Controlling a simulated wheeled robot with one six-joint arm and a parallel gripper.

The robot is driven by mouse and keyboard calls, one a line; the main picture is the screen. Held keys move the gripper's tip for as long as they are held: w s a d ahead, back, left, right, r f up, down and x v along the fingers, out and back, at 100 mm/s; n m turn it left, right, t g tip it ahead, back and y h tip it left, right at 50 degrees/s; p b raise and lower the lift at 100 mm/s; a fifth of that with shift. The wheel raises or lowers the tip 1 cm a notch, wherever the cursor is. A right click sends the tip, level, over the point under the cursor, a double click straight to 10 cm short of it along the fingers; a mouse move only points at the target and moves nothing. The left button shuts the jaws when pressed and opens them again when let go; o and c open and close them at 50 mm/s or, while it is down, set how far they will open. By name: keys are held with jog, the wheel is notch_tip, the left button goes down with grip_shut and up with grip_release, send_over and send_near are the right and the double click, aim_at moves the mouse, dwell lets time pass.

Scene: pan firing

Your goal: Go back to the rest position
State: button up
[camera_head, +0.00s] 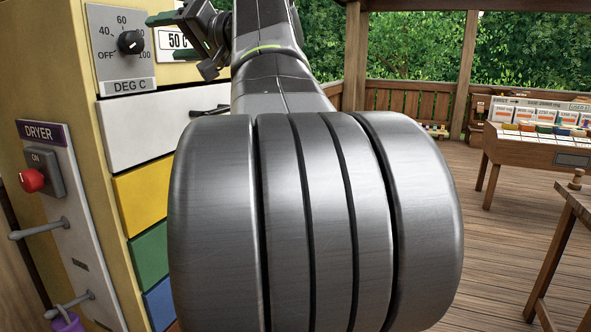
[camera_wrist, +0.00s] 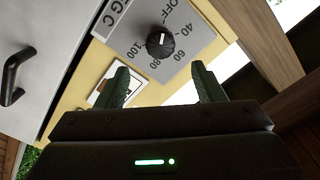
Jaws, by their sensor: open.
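My gripper (camera_head: 200,34) is at the upper left of the head view, in front of the yellow oven-like cabinet, close to its temperature display. In the wrist view my gripper (camera_wrist: 163,84) has its two dark green fingers apart, with nothing between them. The black temperature knob (camera_head: 131,42) sits on a grey DEG C plate. It also shows in the wrist view (camera_wrist: 160,42), beyond the fingertips and apart from them. The display (camera_head: 172,40) reads "50 C" and is partly covered by my gripper. My own arm fills the middle of the head view and hides much of the cabinet.
The white drawer (camera_head: 155,126) has a dark handle; coloured drawers lie below it. A dryer panel with a red knob (camera_head: 31,180) is at left. A wooden table (camera_head: 530,150) with coloured boxes stands at right, and another table edge is nearer. Deck floor between is clear.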

send_near(138, 43)
jog(key=p+x, duration=0.1)
jog(key=x, duration=0.8)
jog(key=shift+a+r, duration=0.15)
jog(key=shift+a, duration=0.1)
jog(key=shift+w+a+r+m+p, duration=0.2)
jog(key=shift+a+m+p, duration=0.1)
jog(key=shift+p, duration=0.15)
jog(key=shift+s+d+m+p, duration=0.1)
jog(key=shift+d+m+p, duration=0.15)
jog(key=shift+m+p, duration=1.45)
jog(key=shift+m, duration=0.4)
jog(key=m+p, duration=0.3)
jog(key=m, duration=0.1)
jog(key=m+p, duration=0.6)
jog(key=shift+f, duration=0.15)
jog(key=shift+f+m+p, duration=0.15)
jog(key=shift+m+p, duration=0.7)
jog(key=shift+m, duration=0.05)
jog(key=shift+f, duration=0.1)
